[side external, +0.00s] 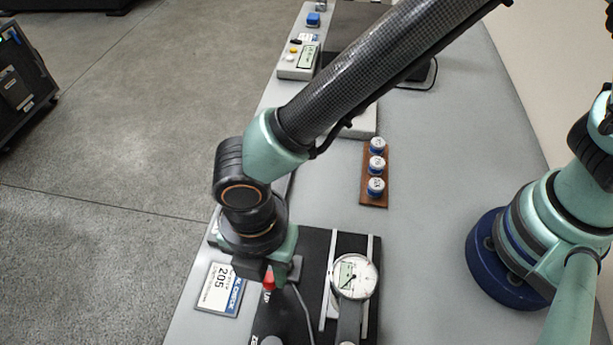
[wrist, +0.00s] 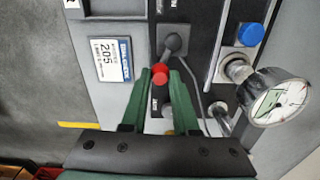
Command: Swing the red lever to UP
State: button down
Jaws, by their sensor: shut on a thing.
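The red lever's red tip (wrist: 160,72) sits between the two green fingers of my gripper (wrist: 160,79) in the wrist view. My gripper is shut on it. The lever's dark shaft runs up to a grey pivot mount (wrist: 174,41). In the side view the red lever (side external: 268,281) shows just below my gripper (side external: 272,273), over a black panel (side external: 313,254). My gripper hides part of the lever and the pivot there.
A round dial gauge (side external: 354,276) stands right of the lever, with a blue button (wrist: 250,34) near it in the wrist view. A card marked 205 (side external: 221,288) lies to the left. A brown rack (side external: 375,187) holds blue-and-white capped pieces farther back on the grey bench (side external: 430,190).

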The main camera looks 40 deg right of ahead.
aim_at(269, 276)
jog(key=c, duration=0.7)
grip_release()
jog(key=shift+r, duration=0.15)
notch_tip(269, 276, up, 12)
jog(key=shift+f, duration=0.1)
jog(key=w+d+r+m+t+y, duration=0.1)
jog(key=w+d+r+m, duration=0.3)
jog(key=w+d+m, duration=0.45)
jog(key=d+r+m+t, duration=0.1)
jog(key=d+m, duration=0.5)
jog(key=d, duration=0.3)
jog(key=d+r+m+t, duration=0.1)
jog(key=d+m, duration=0.4)
jog(key=d, duration=0.5)
jog(key=d+r+m+t+h, duration=0.1)
jog(key=d+m+t, duration=0.1)
jog(key=d+m, duration=0.4)
jog(key=shift+s+d+m+t, duration=0.15)
jog(key=shift+d+m+t, duration=0.2)
jog(key=shift+d, duration=1.3)
